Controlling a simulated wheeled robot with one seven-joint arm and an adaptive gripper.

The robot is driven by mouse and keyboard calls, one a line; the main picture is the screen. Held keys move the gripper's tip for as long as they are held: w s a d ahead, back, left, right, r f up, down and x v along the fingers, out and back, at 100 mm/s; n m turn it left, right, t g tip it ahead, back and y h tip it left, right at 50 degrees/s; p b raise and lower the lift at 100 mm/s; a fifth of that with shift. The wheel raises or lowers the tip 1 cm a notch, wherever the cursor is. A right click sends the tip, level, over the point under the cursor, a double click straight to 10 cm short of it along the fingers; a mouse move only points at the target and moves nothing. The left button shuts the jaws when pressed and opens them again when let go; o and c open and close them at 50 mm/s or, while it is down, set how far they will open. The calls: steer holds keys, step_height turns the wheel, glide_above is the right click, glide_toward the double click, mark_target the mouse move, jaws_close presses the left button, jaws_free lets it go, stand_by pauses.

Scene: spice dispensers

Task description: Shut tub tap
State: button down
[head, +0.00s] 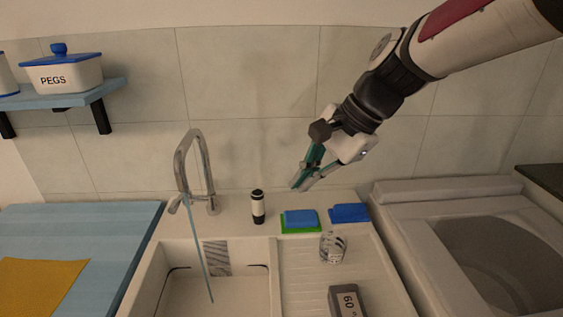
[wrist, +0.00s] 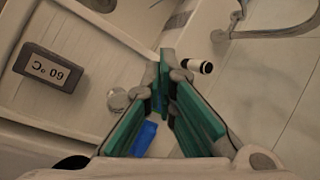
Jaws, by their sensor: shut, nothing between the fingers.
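The chrome tap (head: 204,158) stands at the back left of the sink, with a tall curved spout. A thin blue stream of water (head: 200,255) runs from it down into the tub (head: 175,295). The tap also shows at the top right of the wrist view (wrist: 275,32). Its lever is too small to make out clearly. My gripper (head: 300,186) is well to the right of the tap, raised above the back ledge. Its teal fingers (wrist: 166,62) are shut and empty, apart from the tap.
A black-and-white bottle (head: 258,208) stands between the tap and my gripper. Blue sponges (head: 300,217) (head: 349,213), a clear glass (head: 333,247) and a grey "60" box (head: 347,301) sit at right. A shelf (head: 75,93) holds a PEGS tub (head: 62,75).

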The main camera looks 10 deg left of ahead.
steer(key=w+a+f+m+g+y+b, duration=0.1)
steer(key=w+a+f+m, duration=0.1)
steer(key=w+a+f, duration=0.3)
steer(key=a+f+m+g+y+b, duration=0.1)
steer(key=a+f, duration=0.1)
steer(key=a, duration=0.5)
steer(key=m+g+y+b, duration=0.3)
steer(key=m, duration=0.2)
glide_toward(179, 206)
step_height(179, 206, down, 3)
steer(key=d, duration=0.2)
steer(key=shift+f, duration=0.1)
steer(key=x, duration=0.9)
steer(key=shift+a+f, duration=0.2)
steer(key=shift+a, duration=0.2)
steer(key=shift+m+g, duration=0.7)
steer(key=shift+m, duration=0.1)
steer(key=shift+w+a+r+b, duration=0.1)
steer(key=shift+w+r+b, duration=0.1)
steer(key=shift+r, duration=0.8)
steer(key=shift+w+a+r+b, duration=0.1)
steer(key=shift+w+r, duration=0.15)
steer(key=shift+r, duration=0.8)
